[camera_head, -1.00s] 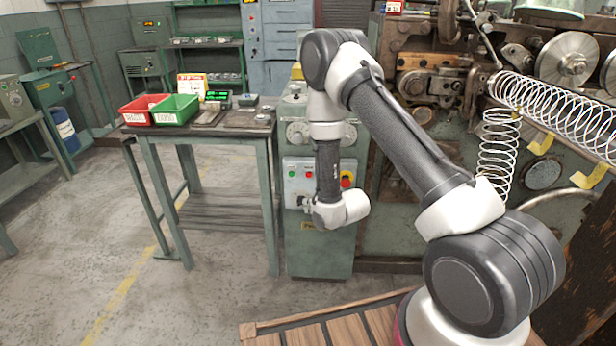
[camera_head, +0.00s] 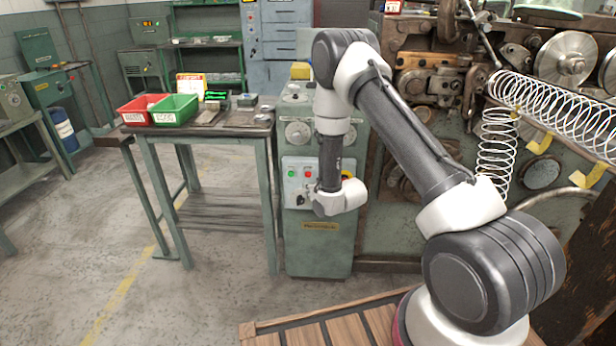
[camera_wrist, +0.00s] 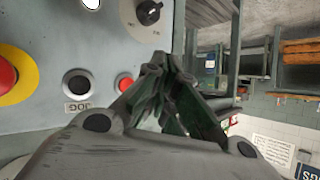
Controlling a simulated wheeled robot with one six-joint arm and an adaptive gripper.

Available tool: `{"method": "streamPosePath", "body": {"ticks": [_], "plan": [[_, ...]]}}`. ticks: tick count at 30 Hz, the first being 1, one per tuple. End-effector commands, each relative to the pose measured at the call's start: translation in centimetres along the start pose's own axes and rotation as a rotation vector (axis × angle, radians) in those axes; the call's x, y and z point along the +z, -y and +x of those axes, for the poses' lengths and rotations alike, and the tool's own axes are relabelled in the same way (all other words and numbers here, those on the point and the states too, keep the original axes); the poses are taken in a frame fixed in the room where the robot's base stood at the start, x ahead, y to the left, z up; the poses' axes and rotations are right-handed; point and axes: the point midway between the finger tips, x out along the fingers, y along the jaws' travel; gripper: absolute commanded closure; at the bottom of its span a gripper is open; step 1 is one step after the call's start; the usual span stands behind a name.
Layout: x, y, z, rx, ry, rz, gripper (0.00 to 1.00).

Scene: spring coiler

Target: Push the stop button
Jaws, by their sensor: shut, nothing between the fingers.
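The control panel (camera_head: 293,189) is a pale plate on the green machine cabinet. A small red button (camera_head: 307,174) sits on it beside a green one; I take the red one as the stop button, but its label is not readable. My gripper's fingers are closed together and empty. The tips appear close to the panel; I cannot tell whether they touch it. In the head view my wrist hides part of the panel's right side.
A large red mushroom button on a yellow ring (camera_wrist: 8,80), a black JOG button (camera_wrist: 76,82) and a black selector knob (camera_wrist: 148,12) share the panel. A table (camera_head: 200,131) with red and green bins stands left. A large spring coil (camera_head: 545,105) is right.

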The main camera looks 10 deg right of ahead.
Motion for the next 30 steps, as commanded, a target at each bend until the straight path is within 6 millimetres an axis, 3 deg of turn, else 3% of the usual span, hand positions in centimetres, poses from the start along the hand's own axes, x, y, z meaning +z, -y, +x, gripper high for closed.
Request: {"method": "streamPosePath", "body": {"ticks": [10, 30], "plan": [[-1.8, -1.8, 2.4, 0.0, 0.0, -0.001, 1.0], [-1.9, -2.0, 2.7, 0.0, 0.001, -0.001, 1.0]]}}
